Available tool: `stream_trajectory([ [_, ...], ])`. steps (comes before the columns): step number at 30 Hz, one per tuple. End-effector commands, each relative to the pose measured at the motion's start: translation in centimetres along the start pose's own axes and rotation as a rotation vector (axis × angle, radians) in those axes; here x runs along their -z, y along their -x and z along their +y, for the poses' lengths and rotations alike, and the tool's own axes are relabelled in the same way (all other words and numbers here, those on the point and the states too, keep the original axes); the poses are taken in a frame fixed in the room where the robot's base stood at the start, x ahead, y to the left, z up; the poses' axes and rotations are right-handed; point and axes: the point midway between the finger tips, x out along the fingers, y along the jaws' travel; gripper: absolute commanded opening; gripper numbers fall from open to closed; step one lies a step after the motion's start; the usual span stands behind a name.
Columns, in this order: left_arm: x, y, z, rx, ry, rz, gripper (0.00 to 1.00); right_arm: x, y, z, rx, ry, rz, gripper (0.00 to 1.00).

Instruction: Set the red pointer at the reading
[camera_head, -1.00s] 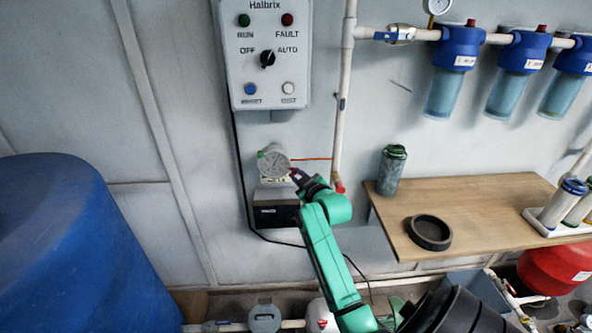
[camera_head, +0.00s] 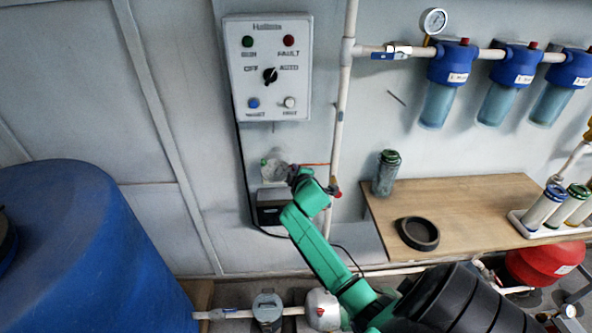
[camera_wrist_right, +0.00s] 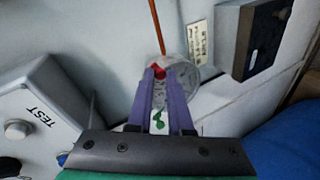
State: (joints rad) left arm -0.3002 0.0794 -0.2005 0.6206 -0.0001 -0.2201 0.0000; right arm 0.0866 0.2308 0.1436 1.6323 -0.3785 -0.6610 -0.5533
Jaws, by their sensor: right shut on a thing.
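A round pale gauge (camera_head: 274,169) is on the wall below the control panel. In the right wrist view its dial (camera_wrist_right: 186,78) is partly covered by my fingers, and its scale is too blurred to read. My right gripper (camera_head: 293,172) is at the right side of the gauge. In the right wrist view its two purple fingers (camera_wrist_right: 160,76) are shut on the small red pointer (camera_wrist_right: 158,72) at the dial's edge. Most of the pointer is hidden between the fingertips. My left gripper is not in view.
A control panel (camera_head: 268,98) with a knob hangs above the gauge. A thin orange-red line (camera_wrist_right: 157,27) runs from the gauge to a vertical pipe (camera_head: 342,120) on its right. A dark box (camera_head: 270,213) is below. A wooden shelf (camera_head: 470,205) stands right, a blue tank (camera_head: 90,250) left.

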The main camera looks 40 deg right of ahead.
Motion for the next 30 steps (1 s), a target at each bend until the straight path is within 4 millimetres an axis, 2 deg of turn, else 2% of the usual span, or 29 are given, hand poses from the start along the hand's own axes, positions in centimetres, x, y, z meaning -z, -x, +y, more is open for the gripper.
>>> stream_trajectory([
  [12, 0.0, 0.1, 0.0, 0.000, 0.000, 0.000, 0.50, 0.0, 0.0, 0.3, -0.005, 0.008, -0.003, 0.00],
  [13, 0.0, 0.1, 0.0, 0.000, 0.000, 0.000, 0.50, 0.0, 0.0, 0.3, -0.005, 0.008, -0.003, 0.22],
  [15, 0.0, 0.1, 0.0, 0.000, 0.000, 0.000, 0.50, 0.0, 0.0, 0.3, -0.005, 0.007, -0.003, 0.49],
  [25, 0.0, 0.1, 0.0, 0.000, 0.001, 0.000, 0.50, 0.0, 0.1, 0.1, -0.002, 0.007, -0.003, 0.49],
  [30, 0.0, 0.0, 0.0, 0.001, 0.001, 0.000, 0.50, 0.0, 1.8, 0.0, -0.002, 0.008, -0.002, 0.49],
])
